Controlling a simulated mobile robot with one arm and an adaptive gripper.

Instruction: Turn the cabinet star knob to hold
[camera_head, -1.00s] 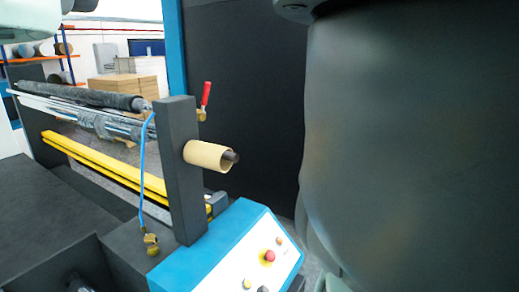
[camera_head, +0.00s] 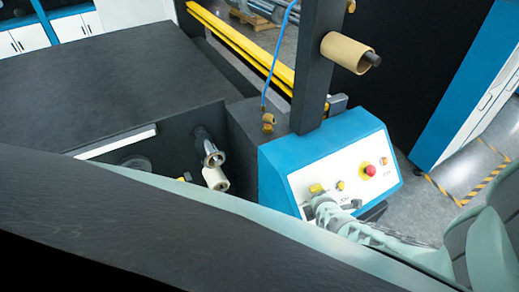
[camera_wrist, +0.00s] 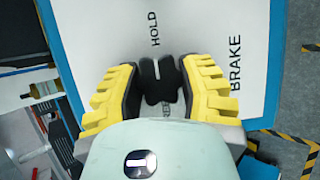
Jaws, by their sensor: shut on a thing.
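The black star knob (camera_wrist: 159,82) sits on the white panel face between my fingers in the wrist view. A short pale mark on its top edge points up, roughly toward the printed word HOLD (camera_wrist: 155,29). BRAKE is printed to the right, and another label below the knob is mostly covered. My gripper (camera_wrist: 160,78) has ridged yellow finger pads, one on each side of the knob, and is shut on it. In the head view my arm reaches the front of the blue control box (camera_head: 278,172); the knob is hidden there.
A red button (camera_head: 370,170) on a yellow base stands on the same panel, beside smaller buttons. Above it a cardboard core (camera_head: 345,53) sticks out from the dark post (camera_head: 317,75). A blue hose (camera_head: 276,52) hangs left of the post. Striped floor tape lies at the right.

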